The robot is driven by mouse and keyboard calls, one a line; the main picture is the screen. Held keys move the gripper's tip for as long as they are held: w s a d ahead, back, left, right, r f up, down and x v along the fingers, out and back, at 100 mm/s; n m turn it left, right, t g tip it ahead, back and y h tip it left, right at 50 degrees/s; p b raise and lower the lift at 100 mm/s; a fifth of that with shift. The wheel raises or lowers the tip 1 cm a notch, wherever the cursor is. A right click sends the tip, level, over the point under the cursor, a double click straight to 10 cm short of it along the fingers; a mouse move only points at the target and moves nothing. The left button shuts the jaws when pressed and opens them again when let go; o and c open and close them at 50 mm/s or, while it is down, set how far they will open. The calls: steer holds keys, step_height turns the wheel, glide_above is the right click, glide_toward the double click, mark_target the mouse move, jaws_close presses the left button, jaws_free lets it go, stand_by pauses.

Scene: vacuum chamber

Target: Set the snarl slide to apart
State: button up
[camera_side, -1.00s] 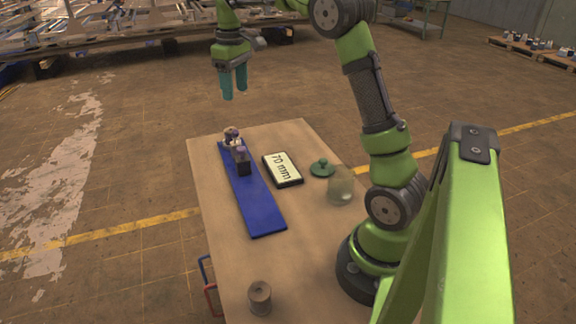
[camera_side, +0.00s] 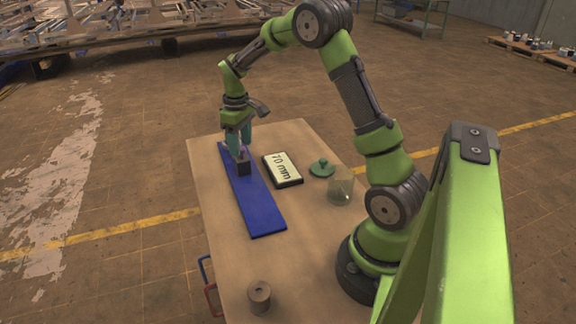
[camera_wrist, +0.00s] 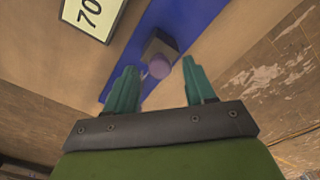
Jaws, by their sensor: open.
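The slide is a long blue rail (camera_side: 258,210) lying on the table, with a dark block (camera_side: 243,168) near its far end. In the wrist view the blue rail (camera_wrist: 190,22) runs under the block (camera_wrist: 157,46), which carries a round purple knob (camera_wrist: 159,68). My gripper (camera_side: 238,149) is open, low over the far end of the rail. In the wrist view my gripper (camera_wrist: 159,66) has its teal fingers apart, with the knob between them in the picture; I cannot tell whether they touch it. The fingers hide part of the slide's far end in the side view.
A display (camera_side: 282,169) reading "70 mm" lies right of the rail. A green knobbed lid (camera_side: 322,168) and a clear glass jar (camera_side: 340,187) stand further right. A brown spool (camera_side: 259,297) stands at the near end.

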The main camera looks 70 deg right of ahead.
steer(key=shift+f, duration=0.5)
jaws_close()
